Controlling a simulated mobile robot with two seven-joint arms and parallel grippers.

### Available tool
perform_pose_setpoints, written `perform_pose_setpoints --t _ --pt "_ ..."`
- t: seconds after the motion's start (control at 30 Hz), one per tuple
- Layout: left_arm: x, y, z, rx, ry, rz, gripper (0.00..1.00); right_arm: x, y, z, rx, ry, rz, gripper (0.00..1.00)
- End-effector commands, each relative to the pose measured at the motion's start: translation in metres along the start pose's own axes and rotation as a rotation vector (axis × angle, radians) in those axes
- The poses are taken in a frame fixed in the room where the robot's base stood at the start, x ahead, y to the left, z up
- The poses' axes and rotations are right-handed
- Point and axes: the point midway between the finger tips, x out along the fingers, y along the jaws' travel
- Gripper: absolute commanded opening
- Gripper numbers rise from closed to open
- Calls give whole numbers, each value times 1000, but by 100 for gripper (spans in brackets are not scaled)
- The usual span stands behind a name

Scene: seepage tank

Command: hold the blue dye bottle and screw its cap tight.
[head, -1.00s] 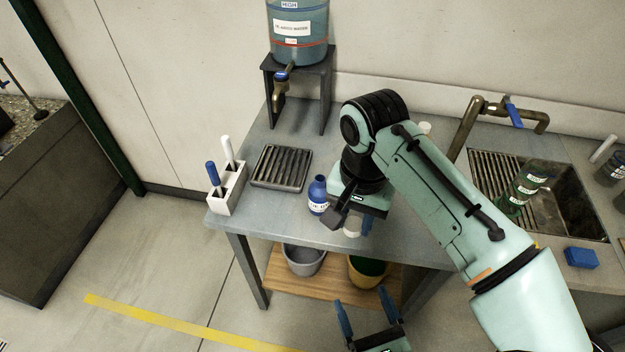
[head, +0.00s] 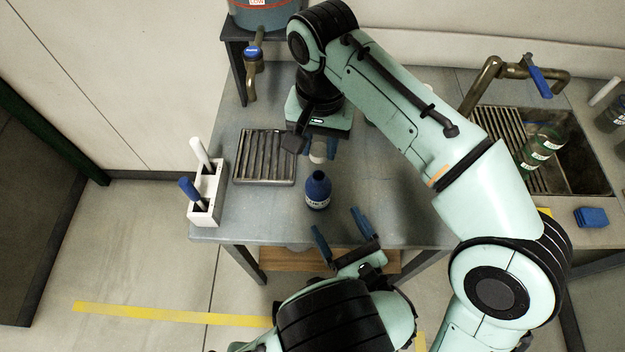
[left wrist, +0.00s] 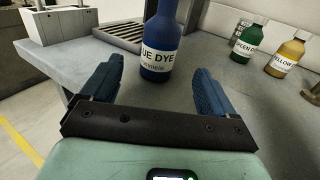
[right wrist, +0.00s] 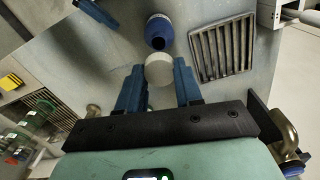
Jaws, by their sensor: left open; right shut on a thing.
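The blue dye bottle (head: 318,190) stands upright and uncapped on the grey bench near its front edge; it also shows in the left wrist view (left wrist: 160,45) with its label towards me. My left gripper (head: 339,222) is open and empty, in front of the bottle, its fingers not touching it. In the left wrist view the gripper (left wrist: 148,85) points at the bottle. My right gripper (head: 318,146) is shut on the pale cap (head: 318,151), held just behind and above the bottle. In the right wrist view the cap (right wrist: 159,69) sits between the fingertips, beside the bottle's open neck (right wrist: 158,38).
A slotted drain rack (head: 265,157) and a holder with two pens (head: 206,196) lie left of the bottle. Green (left wrist: 248,40) and yellow (left wrist: 286,57) dye bottles stand farther along. A tank tap (head: 253,75) hangs at the back; a sink (head: 575,165) is at right.

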Motion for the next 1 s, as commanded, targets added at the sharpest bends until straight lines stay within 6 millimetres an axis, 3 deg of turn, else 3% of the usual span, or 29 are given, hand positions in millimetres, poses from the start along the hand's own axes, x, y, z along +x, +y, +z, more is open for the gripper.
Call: perform_pose_setpoints --t 0.43,1.0 --pt "9 0 0 0 0 3 88 0 0 0 0 0 0 7" --pt "105 0 0 -1 0 3 88 0 0 0 0 0 0 7"
